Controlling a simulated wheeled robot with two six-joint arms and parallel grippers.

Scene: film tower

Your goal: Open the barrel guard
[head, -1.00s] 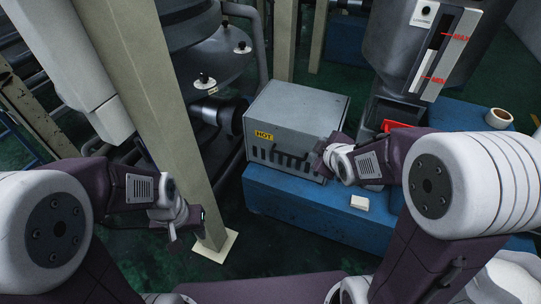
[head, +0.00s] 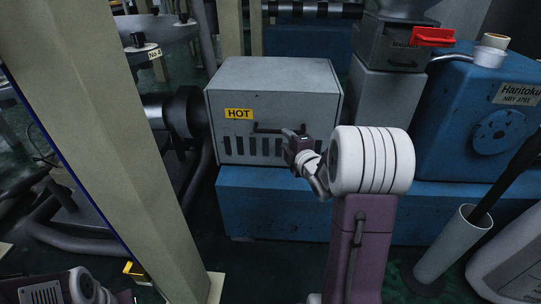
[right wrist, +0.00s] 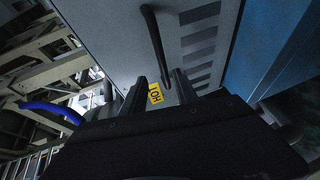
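The barrel guard is a grey metal box (head: 275,85) with a yellow HOT label, a row of dark slots and a black bar handle (head: 268,129) on its front. It looks closed. My right gripper (head: 291,137) is at the right end of the handle. In the right wrist view the guard's front (right wrist: 110,35) fills the upper middle. The gripper's two dark fingers (right wrist: 160,88) stand apart, with the near end of the handle (right wrist: 154,45) showing between them; I cannot tell whether they touch it. My left arm shows only at the bottom left edge, its gripper mostly cut off.
A tan post (head: 110,130) stands left of the guard. The guard sits above a blue base (head: 285,190). Right of it are a grey feed block (head: 385,95) with a red handle (head: 432,37) and a blue motor housing (head: 480,110). A grey tube (head: 455,245) stands at lower right.

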